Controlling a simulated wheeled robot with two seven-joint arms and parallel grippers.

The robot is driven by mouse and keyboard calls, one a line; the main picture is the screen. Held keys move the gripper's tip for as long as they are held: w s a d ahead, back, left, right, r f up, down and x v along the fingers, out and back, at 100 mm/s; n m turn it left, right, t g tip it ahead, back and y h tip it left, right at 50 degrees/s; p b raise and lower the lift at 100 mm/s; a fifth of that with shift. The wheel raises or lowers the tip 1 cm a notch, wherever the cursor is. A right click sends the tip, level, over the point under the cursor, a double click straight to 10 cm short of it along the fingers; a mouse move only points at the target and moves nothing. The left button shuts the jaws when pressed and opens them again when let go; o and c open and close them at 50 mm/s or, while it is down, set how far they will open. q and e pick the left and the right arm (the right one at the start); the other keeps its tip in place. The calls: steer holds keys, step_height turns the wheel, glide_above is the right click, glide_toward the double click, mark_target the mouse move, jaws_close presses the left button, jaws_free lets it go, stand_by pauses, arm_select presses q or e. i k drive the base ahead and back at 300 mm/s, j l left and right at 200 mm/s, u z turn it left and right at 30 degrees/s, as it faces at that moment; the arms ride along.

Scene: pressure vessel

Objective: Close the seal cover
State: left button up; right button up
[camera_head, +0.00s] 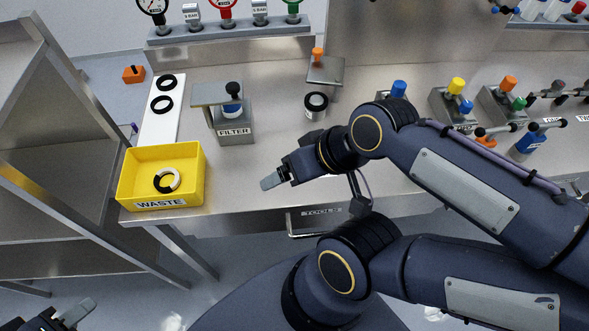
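A flat grey cover with an orange knob (325,68) stands raised at the back middle of the bench, behind a small round port (315,107). The port has a black ring on top, and its opening is uncovered. I take this plate to be the seal cover. My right gripper (272,180) is over the front of the bench, left of and nearer than the port, and apart from it. No object shows in it; its finger gap cannot be seen. My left gripper (76,312) is low at the bottom left, away from the bench, partly cut off, its gap unclear.
A FILTER block (235,133) with a black-knobbed plate (214,94) stands left of the port. A yellow WASTE bin (126,178) holds a ring (167,181). Black rings lie on a white strip (158,126). Coloured-knob valves (455,106) fill the right, behind my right arm.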

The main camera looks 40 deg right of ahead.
mark_target(322, 70)
steer(key=z, duration=1.05)
steer(key=l+u, duration=0.25)
steer(key=l, duration=0.3)
steer(key=i+l+u, duration=0.1)
steer(key=l+u, duration=0.2)
steer(key=l, duration=0.25)
